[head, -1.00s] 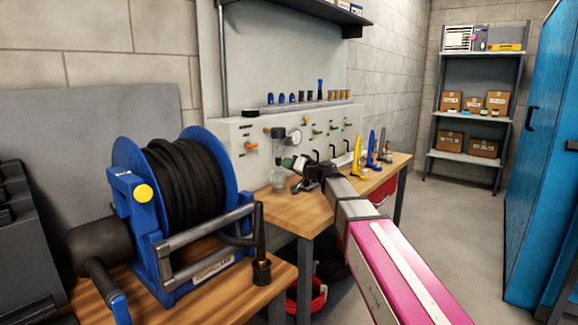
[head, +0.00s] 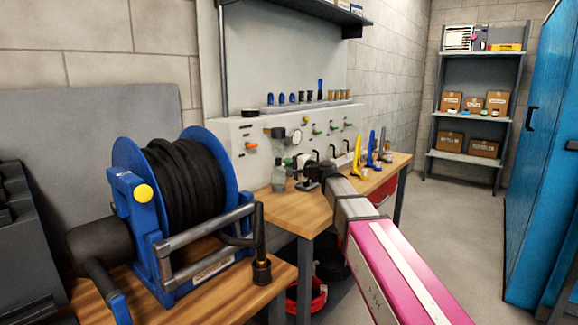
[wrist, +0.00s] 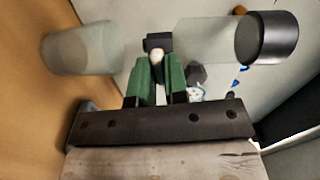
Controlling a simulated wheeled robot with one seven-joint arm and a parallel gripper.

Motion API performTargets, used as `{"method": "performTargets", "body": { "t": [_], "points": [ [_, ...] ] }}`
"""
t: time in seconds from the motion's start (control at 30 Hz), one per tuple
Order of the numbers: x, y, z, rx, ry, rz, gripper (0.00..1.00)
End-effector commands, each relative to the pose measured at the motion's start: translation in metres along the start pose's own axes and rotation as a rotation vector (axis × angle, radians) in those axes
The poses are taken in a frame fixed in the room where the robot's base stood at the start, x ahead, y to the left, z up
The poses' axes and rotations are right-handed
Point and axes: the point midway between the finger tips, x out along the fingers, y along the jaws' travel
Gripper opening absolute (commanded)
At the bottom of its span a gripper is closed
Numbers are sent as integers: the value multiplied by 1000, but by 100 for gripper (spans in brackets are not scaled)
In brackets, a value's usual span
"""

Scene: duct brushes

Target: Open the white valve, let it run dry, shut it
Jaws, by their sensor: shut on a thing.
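The white valve (wrist: 155,56) shows as a small pale knob between the green fingertips of my gripper (wrist: 155,75) in the wrist view. My gripper is shut on it. A dark fitting (wrist: 160,41) sits just beyond the knob. A clear bowl (wrist: 207,40) with a dark cap lies to its right in that sideways view, and a clear cup (wrist: 82,48) lies to its left, apart from the bowl. In the head view my gripper (head: 292,162) is beside the clear bowl, with the cup (head: 279,182) below it on the bench. I cannot tell any liquid level.
A pale panel (head: 225,140) with a round gauge (head: 297,136) and several small valves stands behind the bench. A blue hose reel (head: 165,205) stands at the left front. Yellow (head: 357,158) and blue (head: 371,150) upright tools stand right of my gripper.

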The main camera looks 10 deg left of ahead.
Motion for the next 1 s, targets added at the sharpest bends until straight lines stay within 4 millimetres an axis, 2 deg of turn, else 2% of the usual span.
{"method": "performTargets", "body": {
  "t": [0.3, 0.77, 0.8, 0.87, 0.9, 1.0],
  "points": [
    [0, 0, 0, 97, 1, 1, 0],
    [0, 1, 0, 112, 1, 1, 0],
    [-1, 1, 0, 112, 1, 1, 17],
    [-1, 1, 0, 112, 1, 1, 37],
    [0, 1, 0, 112, 1, 1, 39],
    [0, 0, 0, 111, 1, 1, 39]
  ]
}}
